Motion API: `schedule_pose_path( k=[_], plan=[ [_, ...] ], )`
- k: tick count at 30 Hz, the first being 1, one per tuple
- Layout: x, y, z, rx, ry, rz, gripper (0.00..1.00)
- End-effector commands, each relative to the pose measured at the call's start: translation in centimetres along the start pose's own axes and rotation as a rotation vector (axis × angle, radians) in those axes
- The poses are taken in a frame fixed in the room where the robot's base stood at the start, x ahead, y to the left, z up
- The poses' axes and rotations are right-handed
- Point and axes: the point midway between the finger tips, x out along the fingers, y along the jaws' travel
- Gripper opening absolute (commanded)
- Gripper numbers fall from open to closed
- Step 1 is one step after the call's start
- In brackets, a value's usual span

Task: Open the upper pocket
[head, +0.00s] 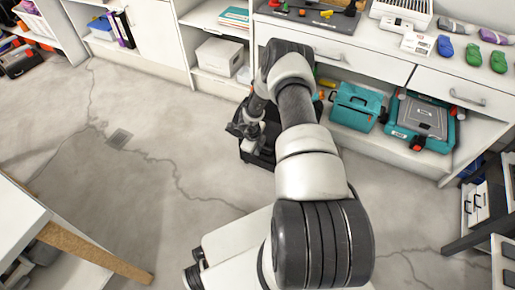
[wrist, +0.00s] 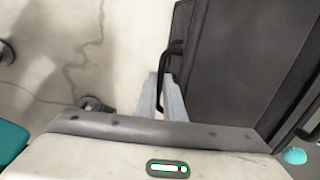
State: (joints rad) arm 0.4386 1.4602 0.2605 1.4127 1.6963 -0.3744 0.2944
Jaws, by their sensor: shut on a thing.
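A dark grey, flat-faced case (head: 262,158) stands on the floor by the shelving in the head view, partly hidden by my arm. Its dark panel (wrist: 238,60) fills the right of the wrist view, with a thin black handle (wrist: 177,47) along its left edge. My gripper (wrist: 164,85) has its pale fingers at the lower part of this handle and is shut on it. In the head view my gripper (head: 245,131) is small and dark above the case. I cannot tell the pocket's outline or how far it is open.
A teal toolbox (head: 356,107) and a larger teal and grey case (head: 420,121) sit on the low shelf to the right. A white box (head: 219,56) stands behind. A white table (head: 22,228) is at lower left. The concrete floor (head: 150,180) left of the case is clear.

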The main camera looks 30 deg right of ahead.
Motion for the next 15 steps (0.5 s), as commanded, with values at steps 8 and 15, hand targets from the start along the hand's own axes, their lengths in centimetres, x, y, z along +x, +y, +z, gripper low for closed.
schedule_pose_path(
  k=[8,15],
  plan=[
    [1.39,3.78,0.31,0.003,-0.011,0.06,0.18],
    [1.46,3.78,0.26,0.003,-0.011,0.06,0.28]
  ],
)
